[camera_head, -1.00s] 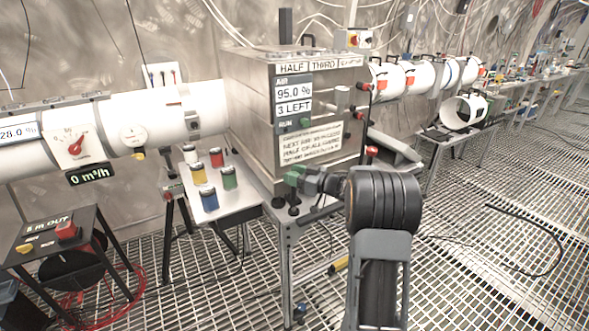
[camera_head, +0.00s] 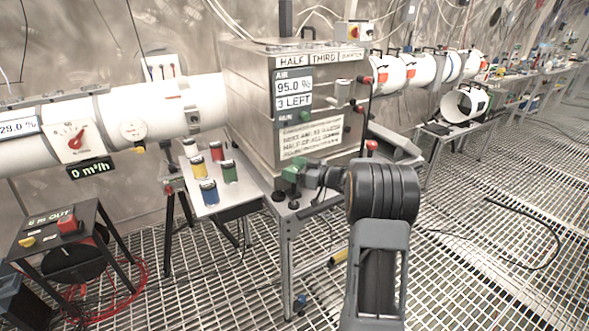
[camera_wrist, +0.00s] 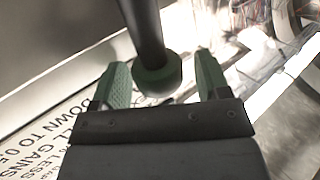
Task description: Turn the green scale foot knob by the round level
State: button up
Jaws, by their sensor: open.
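In the wrist view my gripper (camera_wrist: 161,62) is open, with one green finger on each side of a dark upright rod. A green-banded round piece (camera_wrist: 156,77) sits at the rod's near end, between the fingers. It may be the green foot knob, but I cannot be sure. Gaps show on both sides, so the fingers look apart from it. In the head view my gripper (camera_head: 292,171) is at the lower front of the grey metal box, above the small table's edge. I cannot make out the round level.
The metal box (camera_head: 350,92) stands close behind my gripper. Dark round feet (camera_head: 278,196) show below it. A side table (camera_head: 232,203) with several coloured jars stands left.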

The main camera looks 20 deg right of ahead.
jog(key=v, duration=1.4)
jog(key=shift+w, duration=0.1)
